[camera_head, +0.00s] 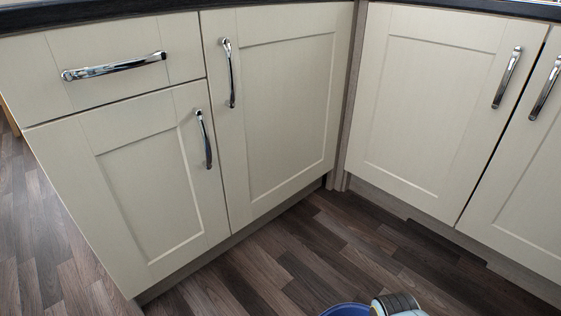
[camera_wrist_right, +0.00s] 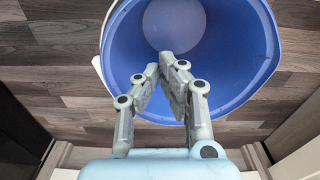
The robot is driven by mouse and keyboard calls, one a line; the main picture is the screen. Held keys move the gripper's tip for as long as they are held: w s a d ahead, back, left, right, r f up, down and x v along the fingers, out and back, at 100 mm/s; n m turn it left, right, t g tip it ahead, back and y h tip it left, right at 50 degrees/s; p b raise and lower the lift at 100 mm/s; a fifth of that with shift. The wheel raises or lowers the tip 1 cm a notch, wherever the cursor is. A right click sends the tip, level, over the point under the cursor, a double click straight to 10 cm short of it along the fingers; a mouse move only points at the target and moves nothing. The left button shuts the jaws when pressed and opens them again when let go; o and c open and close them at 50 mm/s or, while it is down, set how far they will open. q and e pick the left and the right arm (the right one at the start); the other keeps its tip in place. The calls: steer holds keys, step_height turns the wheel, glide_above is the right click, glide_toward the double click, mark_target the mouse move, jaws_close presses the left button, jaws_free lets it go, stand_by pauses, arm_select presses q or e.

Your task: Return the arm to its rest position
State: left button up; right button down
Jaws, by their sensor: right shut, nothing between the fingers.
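My right gripper (camera_wrist_right: 160,75) shows in the right wrist view with its two fingers closed together at the tips and nothing between them. It points over a blue round container (camera_wrist_right: 245,70), whose open mouth and inside wall show behind the fingers. I cannot tell how far the fingertips are from the container. In the head view only a part of my right arm (camera_head: 398,305) shows at the bottom edge, beside the blue rim of the container (camera_head: 345,310). My left gripper is not in view.
Cream cabinet doors (camera_head: 275,110) and a drawer (camera_head: 105,65) with chrome handles (camera_head: 115,67) form a corner ahead, all closed. A dark worktop edge (camera_head: 130,8) runs above. The wood floor (camera_head: 290,255) in front of the corner is clear.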

steer(key=s+d+r+n, duration=0.25)
steer(key=s+r, duration=0.25)
steer(key=r, duration=0.5)
steer(key=s+d+r+n+t, duration=0.15)
steer(key=s+r+n, duration=0.35)
steer(key=r, duration=0.5)
steer(key=s+d+r+n, duration=0.3)
steer(key=s+r, duration=0.3)
steer(key=r, duration=0.4)
steer(key=s+d+f+g, duration=0.1)
steer(key=s+f, duration=0.2)
steer(key=f, duration=0.8)
steer(key=s+d+f, duration=0.1)
steer(key=s+f, duration=0.1)
steer(key=f, duration=0.9)
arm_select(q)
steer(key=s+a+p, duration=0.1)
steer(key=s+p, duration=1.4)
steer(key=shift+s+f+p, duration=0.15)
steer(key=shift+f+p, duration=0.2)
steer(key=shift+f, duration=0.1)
arm_select(e)
steer(key=s+d, duration=0.1)
steer(key=s, duration=1.4)
steer(key=shift+f+m+h, duration=0.35)
steer(key=shift+m+h, duration=0.05)
steer(key=shift+m, duration=0.05)
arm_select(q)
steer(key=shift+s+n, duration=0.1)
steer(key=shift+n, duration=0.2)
